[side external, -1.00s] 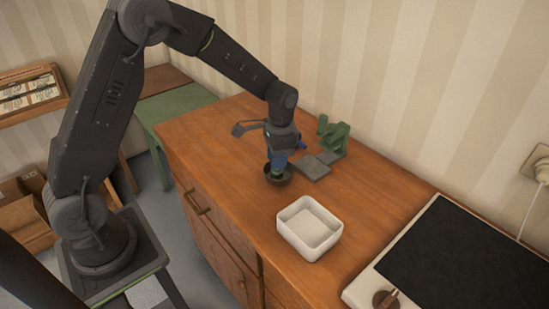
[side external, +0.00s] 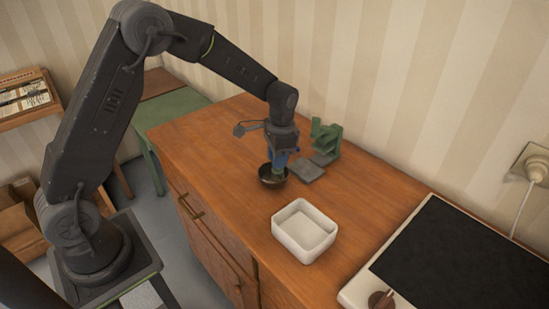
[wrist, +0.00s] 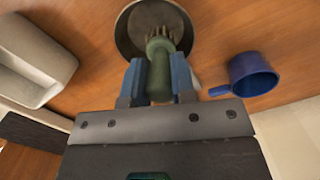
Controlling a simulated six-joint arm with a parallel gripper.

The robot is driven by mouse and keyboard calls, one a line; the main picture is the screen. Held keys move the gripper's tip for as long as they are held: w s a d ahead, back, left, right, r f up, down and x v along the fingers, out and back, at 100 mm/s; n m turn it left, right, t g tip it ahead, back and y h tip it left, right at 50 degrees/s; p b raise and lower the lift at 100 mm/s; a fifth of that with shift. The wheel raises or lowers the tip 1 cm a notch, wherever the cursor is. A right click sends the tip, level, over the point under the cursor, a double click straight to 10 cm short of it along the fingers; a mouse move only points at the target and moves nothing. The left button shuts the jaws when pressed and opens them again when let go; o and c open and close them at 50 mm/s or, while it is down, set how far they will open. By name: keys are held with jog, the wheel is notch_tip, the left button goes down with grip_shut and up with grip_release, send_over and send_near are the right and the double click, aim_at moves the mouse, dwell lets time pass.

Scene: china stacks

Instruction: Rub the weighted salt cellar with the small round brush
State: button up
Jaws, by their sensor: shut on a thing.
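The salt cellar (side external: 268,182) is a dark, round, shallow bowl on the wooden counter, below my gripper. The wrist view shows its rim and inside (wrist: 128,38) at the top. My gripper (side external: 279,168) points down and is shut on the small round brush, whose green handle (wrist: 159,78) sits between the blue fingers. The brush's pale bristles (wrist: 158,33) lie over the inside of the bowl. I cannot tell whether they touch it. The fingers and brush hide part of the bowl in the side view.
A white rectangular tub (side external: 304,253) stands nearer the camera. Grey flat slabs (side external: 308,170) and a green stand (side external: 327,139) are behind the gripper. A blue cup (wrist: 252,74) is beside the bowl in the wrist view. A black hob (side external: 452,258) is at the right.

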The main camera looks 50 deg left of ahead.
jog(key=shift+w, duration=0.45)
jog(key=shift+r, duration=3.05)
